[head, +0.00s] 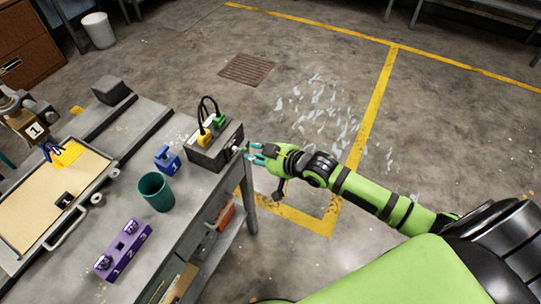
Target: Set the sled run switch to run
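A dark grey control box (212,150) sits at the right edge of the workbench. Yellow and green plugs with black cables stand on its top. A small light knob or switch (235,149) shows on its right end; I cannot read its label or setting. My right gripper (256,152) is just right of that end, with its teal fingertips apart and nothing between them. Whether a fingertip touches the switch, I cannot tell. My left gripper is not clearly in view.
On the workbench stand a blue block (167,160), a green cup (156,192) and a purple numbered block (122,250). A tan tray (108,176) lies at left, below a tool marked 1 (36,130). The floor beyond my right gripper is open.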

